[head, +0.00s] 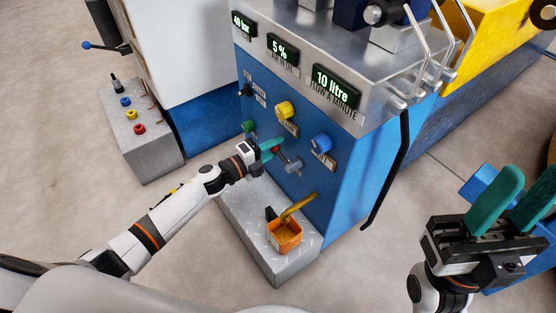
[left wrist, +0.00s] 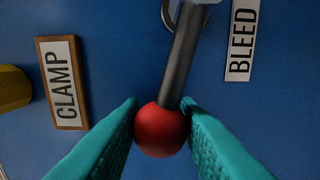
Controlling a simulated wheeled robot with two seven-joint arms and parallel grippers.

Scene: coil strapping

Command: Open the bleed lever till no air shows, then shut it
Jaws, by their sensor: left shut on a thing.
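The bleed lever (head: 293,165) is on the blue panel, below the blue knob. In the left wrist view its dark rod (left wrist: 182,60) runs down from a metal hub to a red ball (left wrist: 160,130), beside the BLEED label (left wrist: 241,40). My left gripper (head: 270,148) is shut on the red ball, with a teal finger on each side. The air readout (head: 283,50) shows 5 %. My right gripper (head: 524,182) is open and empty at the right, away from the panel.
Other readouts show 40 bar (head: 243,24) and 10 litre (head: 335,86). An amber spout (head: 297,207) hangs over an orange cup (head: 285,240) on the steel step (head: 262,250). Yellow (head: 284,110) and blue (head: 321,142) knobs sit above the lever. A black hose (head: 390,175) hangs at the panel's right.

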